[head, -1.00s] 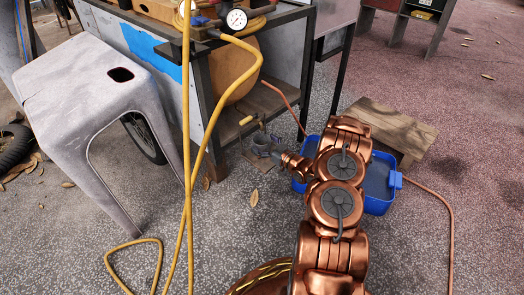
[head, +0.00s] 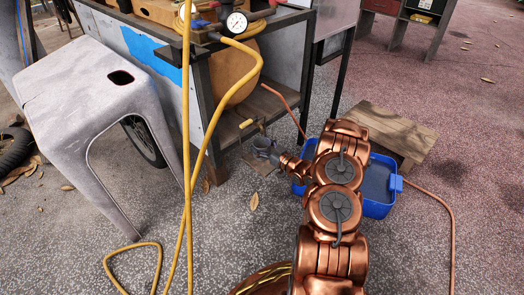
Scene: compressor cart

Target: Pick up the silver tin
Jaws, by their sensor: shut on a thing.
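My gripper (head: 269,153) is at the end of my copper arm, low beside the cart's front leg. It is small and seen from behind and above. It is shut on a small grey shape, which I take as the silver tin (head: 261,144). The tin is mostly hidden by the gripper, and its outline is hard to tell from the fingers. I cannot tell how far it is above the ground.
The cart (head: 207,110) stands behind the gripper, with a yellow hose (head: 188,205) hanging in front. A grey stool (head: 95,85) is at left. A blue tray (head: 378,205) and a wooden step (head: 395,128) lie behind and right of my arm.

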